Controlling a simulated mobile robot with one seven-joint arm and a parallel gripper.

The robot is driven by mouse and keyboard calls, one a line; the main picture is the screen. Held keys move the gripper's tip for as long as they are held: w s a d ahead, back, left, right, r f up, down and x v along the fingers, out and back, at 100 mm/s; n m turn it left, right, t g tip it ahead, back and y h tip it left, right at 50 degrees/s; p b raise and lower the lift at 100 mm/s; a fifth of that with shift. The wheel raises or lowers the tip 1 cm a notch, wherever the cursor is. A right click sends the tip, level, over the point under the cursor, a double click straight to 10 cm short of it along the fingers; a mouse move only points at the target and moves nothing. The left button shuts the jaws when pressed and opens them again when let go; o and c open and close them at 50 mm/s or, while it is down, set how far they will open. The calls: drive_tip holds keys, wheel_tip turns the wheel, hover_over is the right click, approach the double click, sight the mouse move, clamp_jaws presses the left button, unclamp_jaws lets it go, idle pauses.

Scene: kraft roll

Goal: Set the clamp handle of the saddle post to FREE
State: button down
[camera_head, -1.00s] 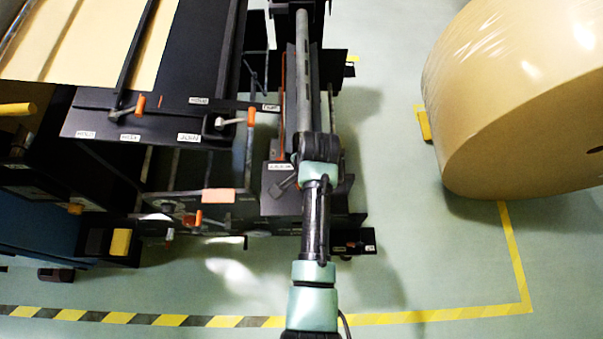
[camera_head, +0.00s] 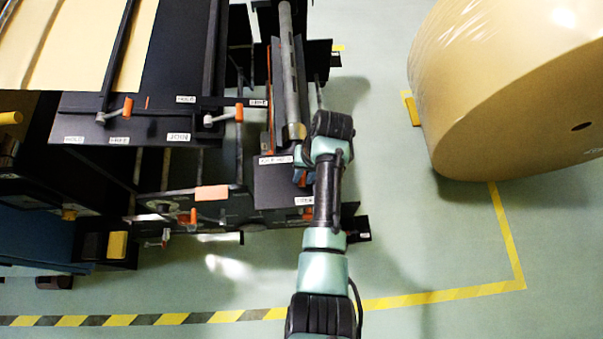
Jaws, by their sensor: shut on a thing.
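The saddle post (camera_head: 275,188) is the dark block right of the machine, under the grey bar, in the head view. A white label (camera_head: 276,160) lies on its upper edge and a smaller one (camera_head: 304,201) near its front; I cannot read either surely. My gripper (camera_head: 304,179) is low at the post's right side, mostly hidden under my wrist. It is shut on what appears to be the orange-tipped clamp handle (camera_head: 298,176); only a little orange shows beside the fingers. The handle's exact setting cannot be told.
A machine with orange-gripped levers (camera_head: 127,108) and a second lever (camera_head: 238,112) stands at left. A grey bar (camera_head: 291,75) rises behind the post. A large kraft roll (camera_head: 510,90) is at right. Green floor is open between, with a striped line (camera_head: 440,296) in front.

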drive_tip(key=shift+d+n, duration=0.15)
drive_tip(key=shift+n, duration=0.45)
drive_tip(key=c, duration=0.8)
unclamp_jaws()
drive_tip(key=shift+o, duration=0.2)
wheel_tip(320, 180, up, 13)
drive_tip(key=d+b, duration=0.1)
drive_tip(key=d, duration=0.1)
drive_tip(key=shift+d+f, duration=0.15)
drive_tip(key=shift+d, duration=0.15)
